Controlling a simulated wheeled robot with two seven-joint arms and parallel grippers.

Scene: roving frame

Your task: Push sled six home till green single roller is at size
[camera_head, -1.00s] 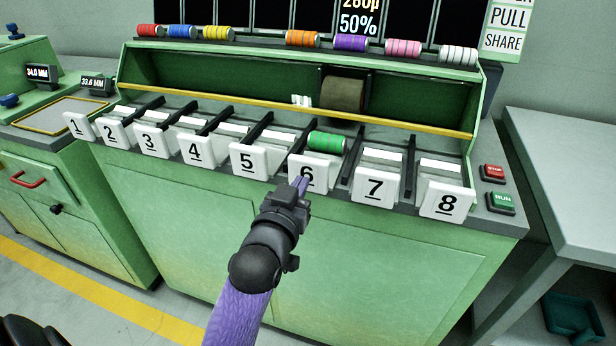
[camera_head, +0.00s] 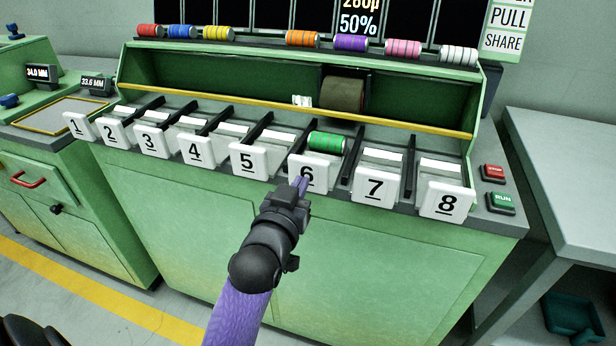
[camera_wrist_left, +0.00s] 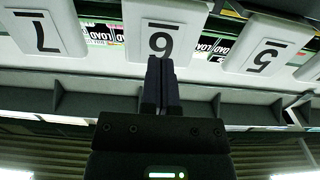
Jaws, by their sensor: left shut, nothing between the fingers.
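Sled six shows its white front plate (camera_head: 308,172) in the row of numbered sleds. The green roller (camera_head: 326,142) lies across sled six, behind the plate. My left gripper (camera_head: 302,184) is shut and empty, with its fingertips at the lower middle of the plate. In the left wrist view the shut fingers (camera_wrist_left: 161,70) overlap the lower part of the number six plate (camera_wrist_left: 160,32); I cannot tell for sure whether they touch it. My right gripper does not show.
Plates five (camera_head: 247,160) and seven (camera_head: 375,187) stand close on either side. A brown drum (camera_head: 343,93) sits behind the yellow rail (camera_head: 250,105). Red (camera_head: 494,172) and green RUN (camera_head: 502,201) buttons are at the right. Coloured rollers line the top shelf.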

